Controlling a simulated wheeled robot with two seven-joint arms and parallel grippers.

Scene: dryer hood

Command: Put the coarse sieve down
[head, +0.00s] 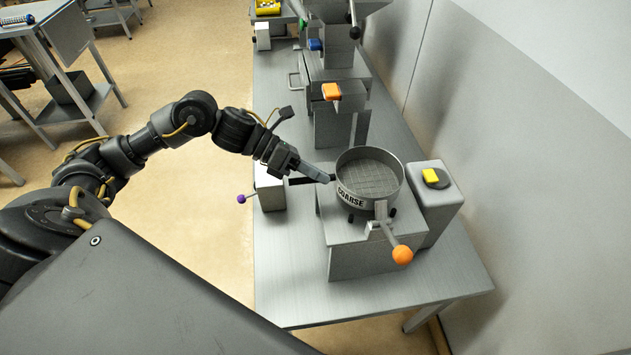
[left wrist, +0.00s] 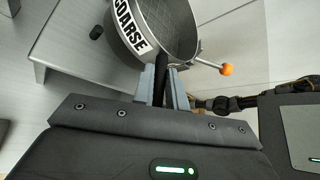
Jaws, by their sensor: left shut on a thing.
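The coarse sieve (head: 370,174) is a round grey metal pan with a mesh floor and a white "COARSE" label. It is over the top of a grey box-shaped stand (head: 345,238), level or nearly so; I cannot tell whether it touches the stand. My left gripper (head: 318,174) reaches in from the left and is shut on the sieve's dark handle. In the left wrist view the sieve (left wrist: 178,22) is beyond my fingers (left wrist: 158,82), with the black handle between them. My right gripper is not in view.
An orange-knobbed lever (head: 402,254) sticks out at the stand's front. A grey box with a yellow button (head: 431,175) stands right of it. A purple-knobbed box (head: 270,190) is at left, and an orange-handled unit (head: 331,91) behind. The bench's front (head: 300,290) is clear.

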